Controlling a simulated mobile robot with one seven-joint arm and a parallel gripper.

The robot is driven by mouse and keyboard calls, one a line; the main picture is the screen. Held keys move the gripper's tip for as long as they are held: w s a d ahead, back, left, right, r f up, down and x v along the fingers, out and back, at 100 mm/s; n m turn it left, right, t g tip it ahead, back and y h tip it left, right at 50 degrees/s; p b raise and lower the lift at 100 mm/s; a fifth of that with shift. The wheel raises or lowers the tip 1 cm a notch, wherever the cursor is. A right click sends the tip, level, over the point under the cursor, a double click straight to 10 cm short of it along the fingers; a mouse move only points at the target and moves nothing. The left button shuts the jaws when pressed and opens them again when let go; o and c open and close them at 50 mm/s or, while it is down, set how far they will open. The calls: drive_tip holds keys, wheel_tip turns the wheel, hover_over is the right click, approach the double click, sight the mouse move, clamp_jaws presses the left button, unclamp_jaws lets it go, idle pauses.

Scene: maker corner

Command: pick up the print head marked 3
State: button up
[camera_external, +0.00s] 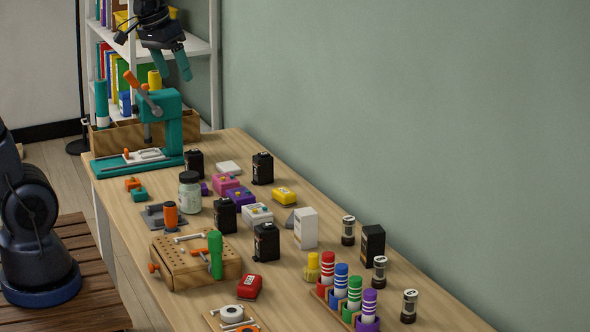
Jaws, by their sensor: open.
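My gripper (174,68) hangs at the top left, high above the far end of the workbench, with its two teal fingers apart and nothing between them. Several small dark cylinders with light middles and pale marked tops stand upright on the right part of the bench: a back cylinder (348,231), a middle cylinder (379,273) and a front cylinder (409,306). They look like the print heads. Their marks are too small to read for certain, so I cannot tell which one bears a 3. My gripper is far from all of them.
The workbench (440,313) is crowded. A teal press (172,125) stands below my gripper. Black boxes, a jar (190,191), a pegged wooden block (180,266) and a white box (306,228) stand mid-bench. A marker rack (368,324) is close to the cylinders. A wall runs behind.

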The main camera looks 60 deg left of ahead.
drive_tip(key=w+a+n+g, duration=0.1)
drive_tip(key=w+a+n, duration=0.1)
drive_tip(key=w+a, duration=0.35)
drive_tip(key=w+a+n, duration=0.2)
drive_tip(key=w+a, duration=0.1)
drive_tip(key=w, duration=0.6)
drive_tip(key=n+g, duration=0.3)
drive_tip(key=n, duration=0.8)
hover_over(263, 156)
wheel_tip(263, 156, down, 35)
drive_tip(key=shift+r, duration=0.1)
drive_tip(key=shift+a+f, duration=0.15)
drive_tip(key=shift+f, duration=5.35)
drive_tip(key=shift+c, duration=0.2)
drive_tip(key=c, duration=1.2)
drive_tip(key=shift+o, duration=0.2)
drive_tip(key=shift+r, duration=0.1)
